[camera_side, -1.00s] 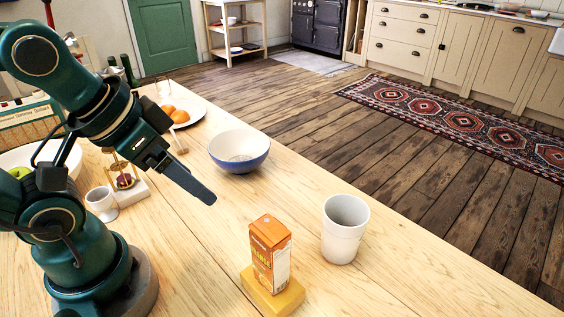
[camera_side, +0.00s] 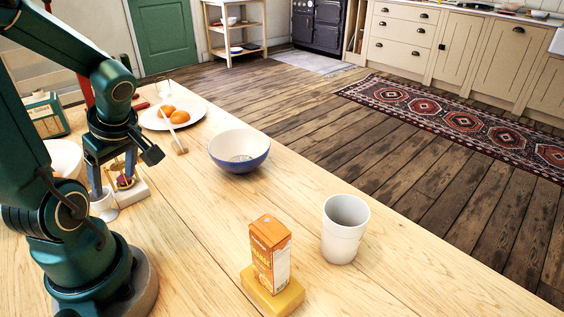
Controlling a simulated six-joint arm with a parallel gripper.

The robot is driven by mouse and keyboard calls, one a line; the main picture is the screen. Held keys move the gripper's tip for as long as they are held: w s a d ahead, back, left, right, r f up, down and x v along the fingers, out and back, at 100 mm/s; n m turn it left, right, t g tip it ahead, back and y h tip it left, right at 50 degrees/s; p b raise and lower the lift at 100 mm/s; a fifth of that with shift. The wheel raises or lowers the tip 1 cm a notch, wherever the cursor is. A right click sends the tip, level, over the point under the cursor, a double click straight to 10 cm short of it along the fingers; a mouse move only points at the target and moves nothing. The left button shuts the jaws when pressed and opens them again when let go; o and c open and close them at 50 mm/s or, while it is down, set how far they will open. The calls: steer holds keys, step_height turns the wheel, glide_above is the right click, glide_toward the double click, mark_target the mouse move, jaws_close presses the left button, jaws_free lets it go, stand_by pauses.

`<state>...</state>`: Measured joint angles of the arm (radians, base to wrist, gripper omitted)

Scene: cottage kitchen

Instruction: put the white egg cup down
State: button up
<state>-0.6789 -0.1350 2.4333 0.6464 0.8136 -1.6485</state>
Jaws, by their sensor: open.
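The white egg cup (camera_side: 104,207) stands upright on the wooden table (camera_side: 215,225) at the left, just in front of a small brass device on a white base. My gripper (camera_side: 112,180) points down at the egg cup, with its jaws open. One finger comes down at the cup's rim and hides its upper part. The other finger is farther right, in front of the brass device. I cannot tell whether either finger touches the cup.
The brass device (camera_side: 124,182) is close behind the gripper. A plate (camera_side: 193,108) with orange-brown eggs and a wooden utensil, and a blue-white bowl (camera_side: 239,150), stand farther back. An orange carton (camera_side: 270,252) on a yellow block and a white cup (camera_side: 344,228) stand right. The table's middle is clear.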

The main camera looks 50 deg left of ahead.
mark_target(104, 206)
steer(key=shift+s+a+f+n+g, duration=0.2)
steer(key=shift+s+a+f+n, duration=0.4)
steer(key=shift+f, duration=0.3)
steer(key=shift+s+a+f+n+g, duration=0.2)
steer(key=shift+s+a+f+n, duration=0.25)
steer(key=shift+s+a+f, duration=0.4)
steer(key=shift+s+a+f+n+g, duration=0.2)
steer(key=shift+s+a+f+n, duration=0.35)
steer(key=shift+f, duration=0.4)
jaws_close()
steer(key=shift+r, duration=0.15)
